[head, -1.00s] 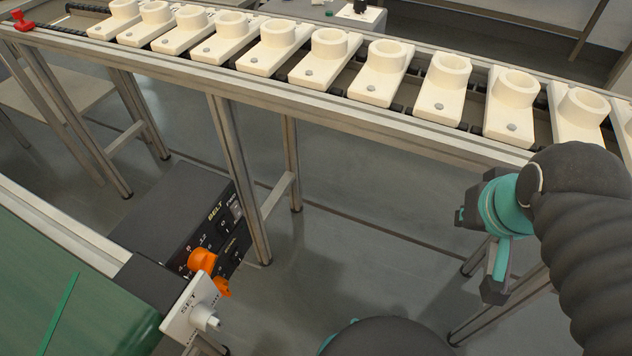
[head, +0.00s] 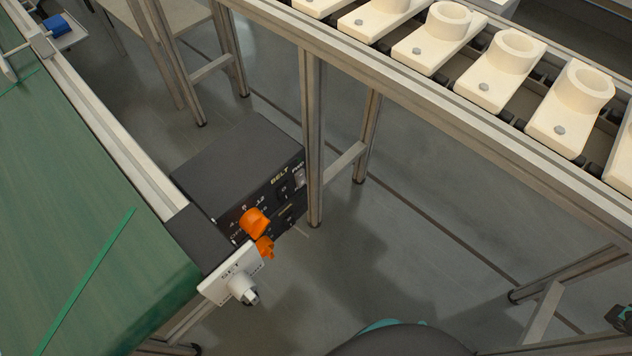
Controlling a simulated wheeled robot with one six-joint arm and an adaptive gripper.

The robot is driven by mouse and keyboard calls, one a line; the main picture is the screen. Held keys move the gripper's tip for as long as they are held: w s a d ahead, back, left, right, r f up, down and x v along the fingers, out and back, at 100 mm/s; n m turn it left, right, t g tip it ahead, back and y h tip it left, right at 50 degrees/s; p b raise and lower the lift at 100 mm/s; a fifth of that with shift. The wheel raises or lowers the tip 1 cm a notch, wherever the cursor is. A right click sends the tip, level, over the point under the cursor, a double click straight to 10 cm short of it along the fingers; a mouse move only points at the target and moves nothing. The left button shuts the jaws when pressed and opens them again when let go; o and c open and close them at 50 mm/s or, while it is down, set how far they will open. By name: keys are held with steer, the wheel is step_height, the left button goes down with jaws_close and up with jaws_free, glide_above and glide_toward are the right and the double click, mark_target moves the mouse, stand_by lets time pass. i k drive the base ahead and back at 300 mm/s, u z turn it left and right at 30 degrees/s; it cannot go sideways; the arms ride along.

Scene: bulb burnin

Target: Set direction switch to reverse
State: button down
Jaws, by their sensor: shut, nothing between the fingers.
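The dark control box (head: 240,165) marked BELT stands low beside the green belt. Its front panel faces right and carries a large orange knob (head: 254,222) and a smaller orange knob (head: 265,247) below it. A pale rocker (head: 299,178) sits near the panel's far end. I cannot tell which control is the direction switch, or its setting; most labels are too small to read. Only a bit of my gripper (head: 619,319) shows at the right edge, far from the panel and touching nothing visible; its fingers are mostly out of frame.
A white plate (head: 230,273) marked SET, with a white knob (head: 242,288), stands in front of the panel's near end. The green belt (head: 85,190) fills the left. A metal-framed conveyor (head: 440,100) with cream holders crosses above. Open floor (head: 420,230) lies between.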

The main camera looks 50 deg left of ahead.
mark_target(300, 179)
steer(key=k, duration=0.95)
steer(key=u, duration=0.95)
